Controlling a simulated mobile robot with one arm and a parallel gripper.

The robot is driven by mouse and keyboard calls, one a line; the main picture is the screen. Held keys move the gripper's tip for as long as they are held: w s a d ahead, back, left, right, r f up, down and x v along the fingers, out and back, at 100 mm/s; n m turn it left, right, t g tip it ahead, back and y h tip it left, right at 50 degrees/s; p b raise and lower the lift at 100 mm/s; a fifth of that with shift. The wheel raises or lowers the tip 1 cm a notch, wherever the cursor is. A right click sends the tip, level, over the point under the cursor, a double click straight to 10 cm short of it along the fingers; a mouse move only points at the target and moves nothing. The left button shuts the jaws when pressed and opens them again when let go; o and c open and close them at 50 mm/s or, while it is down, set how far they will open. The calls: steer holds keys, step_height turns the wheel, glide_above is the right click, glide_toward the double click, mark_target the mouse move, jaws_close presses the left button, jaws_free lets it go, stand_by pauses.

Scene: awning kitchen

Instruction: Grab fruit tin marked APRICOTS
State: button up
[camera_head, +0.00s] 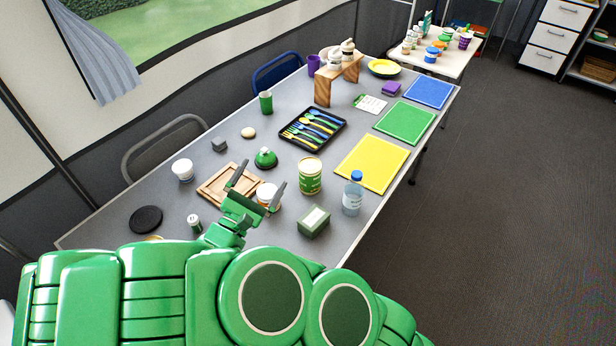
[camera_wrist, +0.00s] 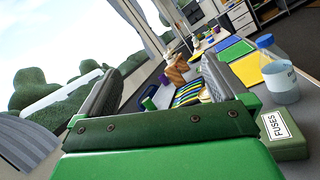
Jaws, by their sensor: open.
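My gripper (camera_head: 257,186) is open and empty above the near part of the table, with its two dark fingers spread. Its fingers also show in the wrist view (camera_wrist: 162,82). A green tin with a pale lid and a yellowish band (camera_head: 310,178) stands upright to the right of my gripper, apart from it. A white and orange tub (camera_head: 265,192) stands partly hidden behind my fingers. No label reading APRICOTS is legible on either, so I cannot tell which is marked so.
A green box marked FUSES (camera_wrist: 284,134) and a blue-capped bottle (camera_head: 353,195) stand right of my gripper. A wooden tray (camera_head: 215,190) lies to its left. A black cutlery tray (camera_head: 296,143) lies farther back. The yellow mat (camera_head: 372,164) is bare.

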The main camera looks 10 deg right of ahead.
steer(key=w+d+f+n+t, duration=0.1)
steer(key=w+d+n, duration=0.2)
steer(key=d, duration=0.6)
steer(key=n+g+y, duration=0.2)
steer(key=n+y, duration=0.3)
steer(key=y, duration=0.1)
glide_toward(313, 159)
steer(key=shift+f+x, duration=0.2)
steer(key=shift+x, duration=1.25)
steer(key=shift+f+x, duration=0.2)
steer(key=shift+x, duration=2.15)
steer(key=shift+a, duration=0.1)
steer(key=c, duration=1.3)
